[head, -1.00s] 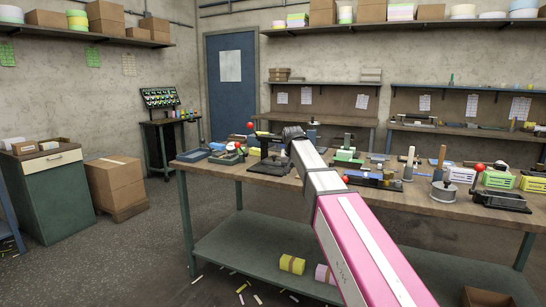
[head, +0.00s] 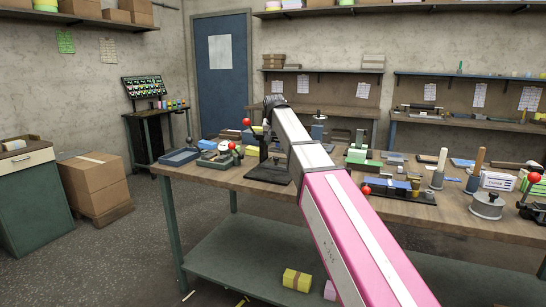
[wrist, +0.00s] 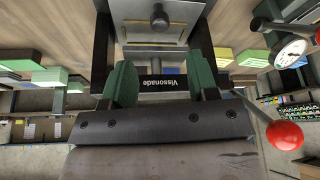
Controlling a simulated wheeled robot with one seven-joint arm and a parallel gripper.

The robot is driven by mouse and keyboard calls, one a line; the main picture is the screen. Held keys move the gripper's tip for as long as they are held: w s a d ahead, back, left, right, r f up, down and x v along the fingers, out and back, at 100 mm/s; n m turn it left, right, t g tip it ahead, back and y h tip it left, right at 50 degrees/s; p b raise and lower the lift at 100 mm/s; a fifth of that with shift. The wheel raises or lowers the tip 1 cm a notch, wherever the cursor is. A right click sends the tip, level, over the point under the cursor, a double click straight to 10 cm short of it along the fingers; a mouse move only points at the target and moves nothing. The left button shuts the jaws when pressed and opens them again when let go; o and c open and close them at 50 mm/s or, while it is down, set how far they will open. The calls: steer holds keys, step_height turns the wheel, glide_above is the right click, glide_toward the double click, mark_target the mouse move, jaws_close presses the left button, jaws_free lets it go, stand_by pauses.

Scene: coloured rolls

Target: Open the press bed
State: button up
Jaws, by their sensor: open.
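The press is a dark stand on the bench, with its black base (head: 268,171) just left of my arm in the head view. My gripper (wrist: 162,76) shows two green fingers spread apart in the wrist view, with nothing held between them. In the head view my arm's dark end is above the press and covers part of it. In the wrist view a dark press bar (wrist: 160,84) with an upside-down label lies beyond the fingers. Above it is a pale metal plate (wrist: 140,27) with a round knob. I cannot tell whether the fingers touch the press.
A red lever knob (wrist: 285,135) is close at the right of the wrist view. A dial gauge (wrist: 290,51) stands behind it. Tools and fixtures crowd the wooden bench (head: 455,213) right of my arm.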

mark_target(276, 159)
steer(key=x, duration=1)
steer(key=shift+w+f, duration=0.25)
steer(key=shift+f, duration=0.1)
steer(key=shift+c, duration=0.3)
